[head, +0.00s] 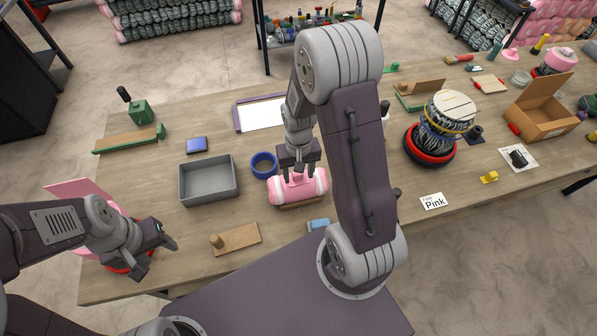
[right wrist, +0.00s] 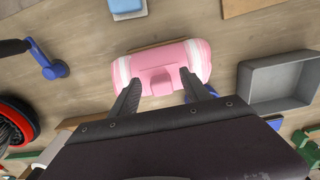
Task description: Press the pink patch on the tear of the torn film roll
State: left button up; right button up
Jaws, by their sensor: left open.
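The pink film roll (head: 316,184) has whitish bands near its ends and lies on a low wooden support at the table's middle. In the right wrist view the roll (right wrist: 196,55) has a raised pink block (right wrist: 156,80) on its side; I cannot tell whether this is the patch. My right gripper (head: 298,172) is over the roll, pointing down. Its fingers (right wrist: 160,78) stand apart on either side of the raised block, with gaps showing. No tear can be made out. My left gripper (head: 157,258) is open and empty at the table's left front, above a red round thing.
A grey tray (head: 208,181) and a blue ring (head: 264,165) stand left of the roll. A wooden block with a knob (head: 235,240) and a light blue block (head: 319,224) lie in front. A red-based wire spool (head: 430,152) and an open cardboard box (head: 543,117) stand right.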

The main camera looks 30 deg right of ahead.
aim_at(298, 176)
notch_tip(298, 176, up, 9)
jog(key=shift+b, duration=0.45)
dwell(0.4)
jog(key=s+a+f+n+b, duration=0.1)
jog(key=s+a+f+b, duration=0.1)
jog(key=s+f+b, duration=0.1)
jog(key=s+a+f+n+t+b, duration=0.1)
jog(key=s+a+f+b, duration=0.1)
jog(key=s+f+b, duration=0.2)
notch_tip(298, 176, down, 3)
jog(key=shift+s+a+r, duration=0.15)
jog(key=shift+a+r, duration=0.05)
jog(key=shift+a, duration=0.05)
